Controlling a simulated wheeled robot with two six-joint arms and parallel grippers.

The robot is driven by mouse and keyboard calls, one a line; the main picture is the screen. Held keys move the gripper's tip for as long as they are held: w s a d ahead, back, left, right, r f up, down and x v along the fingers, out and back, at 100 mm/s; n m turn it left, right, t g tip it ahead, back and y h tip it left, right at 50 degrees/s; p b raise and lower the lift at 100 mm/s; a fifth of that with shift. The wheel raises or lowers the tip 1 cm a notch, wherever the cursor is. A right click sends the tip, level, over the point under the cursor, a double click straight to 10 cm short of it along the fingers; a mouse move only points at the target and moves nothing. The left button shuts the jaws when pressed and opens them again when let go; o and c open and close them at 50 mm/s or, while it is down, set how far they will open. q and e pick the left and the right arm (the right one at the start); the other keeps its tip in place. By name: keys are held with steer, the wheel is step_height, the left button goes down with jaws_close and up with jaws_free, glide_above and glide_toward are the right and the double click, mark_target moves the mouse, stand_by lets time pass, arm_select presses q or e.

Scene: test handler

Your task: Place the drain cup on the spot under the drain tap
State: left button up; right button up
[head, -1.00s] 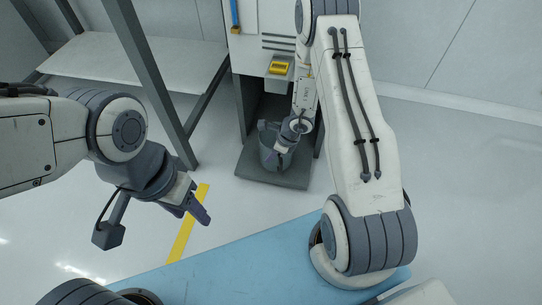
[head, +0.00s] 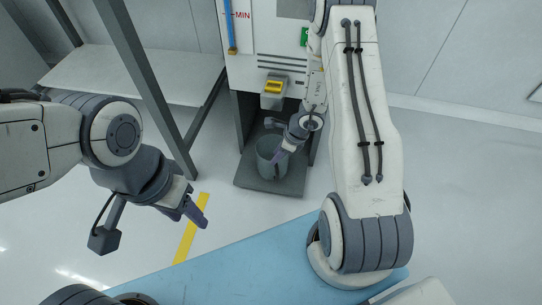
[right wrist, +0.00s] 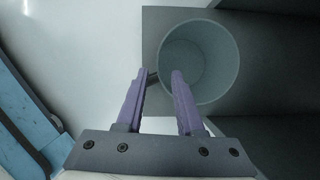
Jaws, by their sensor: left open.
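The drain cup (head: 267,161), a grey open cylinder, stands upright on the dark base plate (head: 262,187) of the machine's lower recess. It looks empty in the right wrist view (right wrist: 205,62). A grey fitting (head: 274,122), possibly the drain tap, shows just above the cup; the exact spot beneath it is hidden. My right gripper (head: 279,158) is at the cup's near right side. In the right wrist view its purple fingers (right wrist: 158,73) are apart at the cup's rim, with a dark piece, perhaps a handle, between them. My left gripper (head: 199,216) is open and empty, away from the cup.
The machine (head: 270,40) has a yellow-marked grey box (head: 273,90) above the recess, whose side walls flank the cup. A grey metal frame with a shelf (head: 140,78) stands at left. A yellow floor stripe (head: 190,230) crosses clear floor.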

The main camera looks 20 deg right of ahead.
arm_select(q)
step_height(320, 180, up, 2)
steer(key=shift+r+p, duration=0.1)
steer(key=shift+p, duration=0.5)
arm_select(e)
steer(key=v, duration=0.3)
steer(key=shift+d+r, duration=0.1)
steer(key=shift+r, duration=0.05)
